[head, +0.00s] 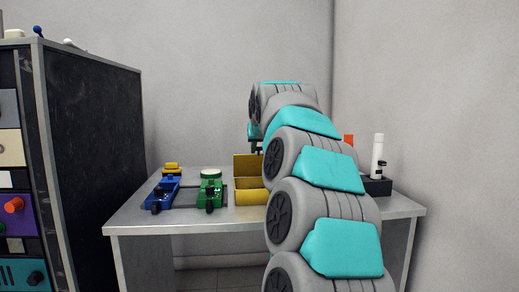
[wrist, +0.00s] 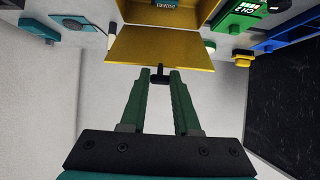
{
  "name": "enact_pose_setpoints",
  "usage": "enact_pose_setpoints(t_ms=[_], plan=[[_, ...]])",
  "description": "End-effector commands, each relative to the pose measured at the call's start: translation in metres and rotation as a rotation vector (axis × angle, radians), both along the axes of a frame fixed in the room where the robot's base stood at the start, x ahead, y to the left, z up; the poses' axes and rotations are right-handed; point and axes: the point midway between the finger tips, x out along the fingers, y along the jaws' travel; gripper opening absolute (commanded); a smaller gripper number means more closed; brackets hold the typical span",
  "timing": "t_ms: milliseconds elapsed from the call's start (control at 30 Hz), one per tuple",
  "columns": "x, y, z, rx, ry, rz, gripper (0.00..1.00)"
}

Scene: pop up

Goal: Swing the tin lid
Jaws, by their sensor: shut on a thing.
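The yellow tin (head: 250,197) stands on the table with its lid (head: 246,165) raised roughly upright at its back. My arm hides its right side. In the wrist view the lid (wrist: 160,48) spans the upper middle, with the tin's open box (wrist: 185,12) beyond it. A small dark tab (wrist: 160,79) sits at the lid's near edge. My gripper (wrist: 160,74) is shut on this tab, its two green fingers on either side. In the head view my gripper (head: 256,148) shows only partly, just above the lid.
Left of the tin are a green device (head: 210,192) and a blue device (head: 162,194), with a yellow piece (head: 171,169) behind. A white bottle (head: 377,157) and a black box (head: 379,187) stand at the right. A tall dark cabinet (head: 95,150) rises left of the table (head: 235,220).

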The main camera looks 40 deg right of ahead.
Motion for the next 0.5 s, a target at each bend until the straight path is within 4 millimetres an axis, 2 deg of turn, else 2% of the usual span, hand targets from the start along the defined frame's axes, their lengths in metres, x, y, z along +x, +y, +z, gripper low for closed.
enact_pose_setpoints(t_ms=[333, 500], plan=[[-0.017, 0.011, -0.024, 0.001, 0.003, 0.001, 0.0], [-0.022, 0.014, -0.029, 0.001, 0.003, 0.001, 0.0]])
